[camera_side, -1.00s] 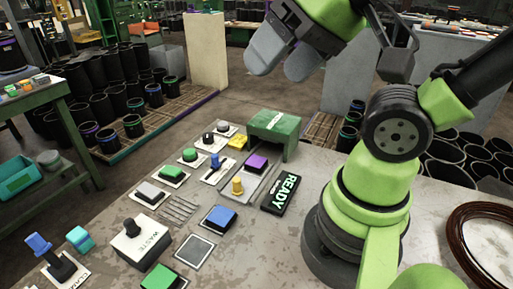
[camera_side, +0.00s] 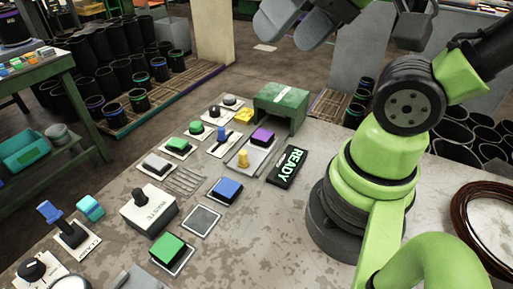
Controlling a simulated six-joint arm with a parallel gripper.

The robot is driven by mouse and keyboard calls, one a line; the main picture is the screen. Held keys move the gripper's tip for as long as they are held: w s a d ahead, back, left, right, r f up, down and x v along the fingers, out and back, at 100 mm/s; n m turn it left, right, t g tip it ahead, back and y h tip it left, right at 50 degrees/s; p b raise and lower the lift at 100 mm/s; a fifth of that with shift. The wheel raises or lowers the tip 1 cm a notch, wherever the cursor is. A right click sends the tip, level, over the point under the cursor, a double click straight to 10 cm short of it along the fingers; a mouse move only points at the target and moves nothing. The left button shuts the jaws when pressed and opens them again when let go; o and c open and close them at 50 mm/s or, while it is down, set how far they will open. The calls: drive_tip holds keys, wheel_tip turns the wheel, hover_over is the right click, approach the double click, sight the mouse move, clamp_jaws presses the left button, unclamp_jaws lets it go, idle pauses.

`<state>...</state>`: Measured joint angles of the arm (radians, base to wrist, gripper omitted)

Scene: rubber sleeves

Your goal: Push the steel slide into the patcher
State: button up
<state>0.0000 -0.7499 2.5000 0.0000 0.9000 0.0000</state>
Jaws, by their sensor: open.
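The green patcher (camera_side: 284,98) stands at the back of the table like a small housing with an open front. In front of it lies a flat grey steel slide (camera_side: 260,157), with a purple block (camera_side: 262,137) on it towards the patcher and a yellow peg (camera_side: 243,159) at its near end. Most of the slide shows outside the patcher; whether its far end is under the housing is hard to tell. My gripper (camera_side: 294,24) is high above and behind the patcher at the top edge, its grey fingers apart and empty, partly cut off by the frame.
A black READY sign (camera_side: 287,167) lies right of the slide. The front middle of the table is clear.

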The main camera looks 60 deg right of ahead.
drive_tip(key=c, duration=0.3)
drive_tip(key=shift+w+f, duration=0.1)
drive_tip(key=shift+w, duration=0.15)
drive_tip(key=shift+c, duration=1.2)
drive_tip(key=g+h, duration=0.2)
drive_tip(key=g, duration=0.5)
hover_over(243, 151)
drive_tip(key=shift+m, duration=0.3)
wheel_tip(243, 151, down, 19)
drive_tip(key=shift+f, duration=0.2)
wheel_tip(243, 151, down, 10)
drive_tip(key=shift+f, duration=0.1)
clamp_jaws()
